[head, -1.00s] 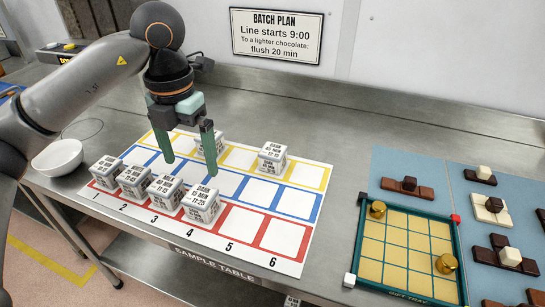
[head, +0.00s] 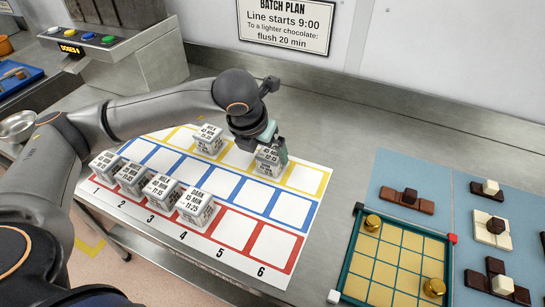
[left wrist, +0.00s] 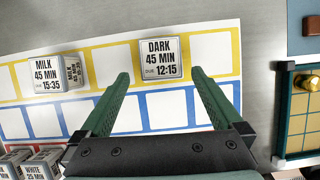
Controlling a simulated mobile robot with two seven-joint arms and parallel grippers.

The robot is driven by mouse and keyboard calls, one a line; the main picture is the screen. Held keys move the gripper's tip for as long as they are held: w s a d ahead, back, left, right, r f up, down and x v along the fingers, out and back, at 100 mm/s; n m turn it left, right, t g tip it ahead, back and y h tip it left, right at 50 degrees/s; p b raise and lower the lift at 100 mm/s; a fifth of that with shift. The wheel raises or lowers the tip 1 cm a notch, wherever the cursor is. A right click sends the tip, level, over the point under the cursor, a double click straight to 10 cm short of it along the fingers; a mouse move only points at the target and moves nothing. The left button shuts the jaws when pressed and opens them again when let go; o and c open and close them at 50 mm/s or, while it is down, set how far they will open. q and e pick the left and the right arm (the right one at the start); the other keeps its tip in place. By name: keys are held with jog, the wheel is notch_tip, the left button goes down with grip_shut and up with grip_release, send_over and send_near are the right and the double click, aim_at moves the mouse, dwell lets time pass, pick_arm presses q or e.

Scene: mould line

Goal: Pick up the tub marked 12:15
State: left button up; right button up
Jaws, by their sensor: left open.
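The tub marked 12:15 (left wrist: 161,58) is a white cube labelled DARK 45 MIN, standing in the yellow row of the sample sheet. In the head view this tub (head: 266,168) is partly covered by my left gripper (head: 272,148). In the left wrist view the open green fingers of my left gripper (left wrist: 161,76) point at it, one tip to each side with a gap. The tub is not held. I cannot tell how far the tips reach down beside it. My right gripper is not in view.
A MILK 15:35 tub (left wrist: 50,75) stands to the left in the yellow row; it also shows in the head view (head: 207,140). Several tubs, one (head: 195,207) marked 11:25, line the red row. A gift tray (head: 345,250) stands right. The blue row is empty.

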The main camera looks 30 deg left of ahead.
aim_at(270, 154)
pick_arm(q)
jog(key=x, duration=0.2)
jog(key=w+p+x, duration=0.1)
jog(key=x, duration=0.1)
jog(key=shift+w+f, duration=0.3)
jog(key=shift+f, duration=0.3)
jog(key=shift+r, duration=0.1)
jog(key=c, duration=1.4)
jog(key=shift+c, duration=0.2)
